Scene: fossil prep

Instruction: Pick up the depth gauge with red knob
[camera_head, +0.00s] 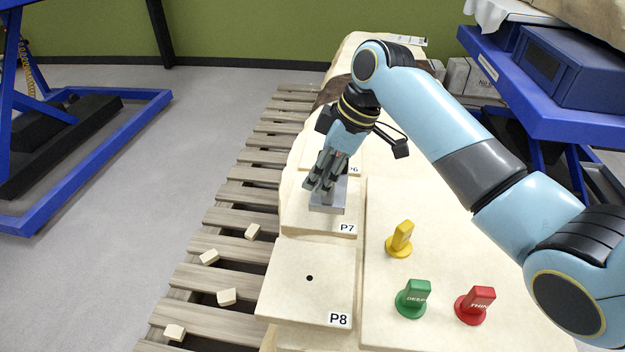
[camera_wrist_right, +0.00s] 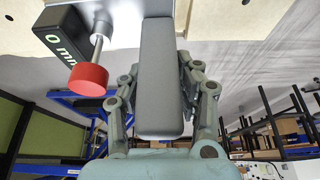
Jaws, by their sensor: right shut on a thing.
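The depth gauge (camera_head: 328,204) shows in the head view as a grey metal base at plate P7 (camera_head: 299,222), under my right gripper (camera_head: 323,176). I cannot tell whether its base touches the plate. In the right wrist view the gauge's grey upright bar (camera_wrist_right: 160,80) lies between my right fingers, which are shut on it. Beside it are the red knob (camera_wrist_right: 88,79) on a metal stem and a dark display (camera_wrist_right: 63,38) reading 0 mm. In the head view my gripper hides most of the gauge's upper part. My left gripper is not in view.
Plate P8 (camera_head: 288,300), with a small dark hole, is nearer. Yellow (camera_head: 399,240), green (camera_head: 412,299) and red (camera_head: 474,305) markers stand on the pale slab to the right. Several small blocks (camera_head: 227,297) lie on the slatted pallet (camera_head: 215,245). A blue cart (camera_head: 560,118) is at the back right.

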